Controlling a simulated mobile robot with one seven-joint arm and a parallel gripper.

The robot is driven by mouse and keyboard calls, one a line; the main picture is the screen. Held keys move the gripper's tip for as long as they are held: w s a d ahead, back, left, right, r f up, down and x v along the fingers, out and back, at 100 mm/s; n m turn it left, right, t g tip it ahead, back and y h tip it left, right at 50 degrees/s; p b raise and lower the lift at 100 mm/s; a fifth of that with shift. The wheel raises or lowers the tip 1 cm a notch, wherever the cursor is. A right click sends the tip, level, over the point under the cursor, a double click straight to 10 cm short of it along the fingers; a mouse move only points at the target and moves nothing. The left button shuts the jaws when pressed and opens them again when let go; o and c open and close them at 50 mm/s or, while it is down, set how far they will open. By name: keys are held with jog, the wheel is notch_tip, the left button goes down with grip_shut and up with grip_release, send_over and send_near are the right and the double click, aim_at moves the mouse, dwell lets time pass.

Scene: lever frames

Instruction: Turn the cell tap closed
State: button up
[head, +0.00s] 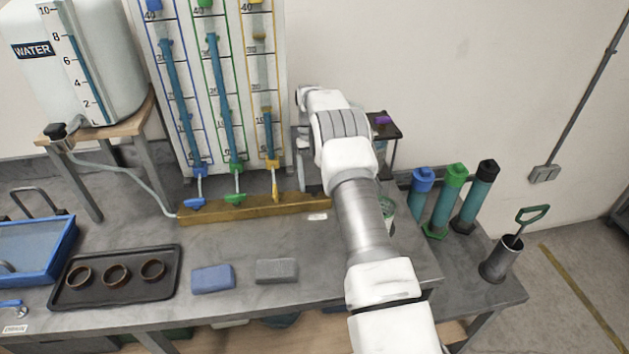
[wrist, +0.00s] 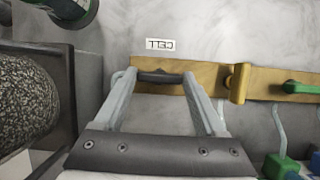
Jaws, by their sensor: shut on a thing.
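The cell tap has a short dark handle (wrist: 160,77) at the end of a brass manifold bar (wrist: 206,76), beside a label reading CELL (wrist: 160,44) that is upside down in the wrist view. The handle lies roughly along the bar. My gripper (wrist: 159,76) is shut on this handle, one grey finger at each end of it. In the head view the brass bar (head: 240,209) lies on the bench below the tubes, with the label (head: 317,217) by its right end. My arm stands in front there, and I cannot make out the cell tap's handle.
Close to the cell tap on the same bar are a yellow tap (wrist: 237,83) and a green tap (wrist: 302,88); a blue tap (head: 194,203) is farther left. A dark-framed cylinder of granular material (wrist: 25,100) stands near my gripper. Blue (head: 213,278) and grey (head: 277,270) blocks lie in front.

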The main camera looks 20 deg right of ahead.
jog(key=o, duration=1.3)
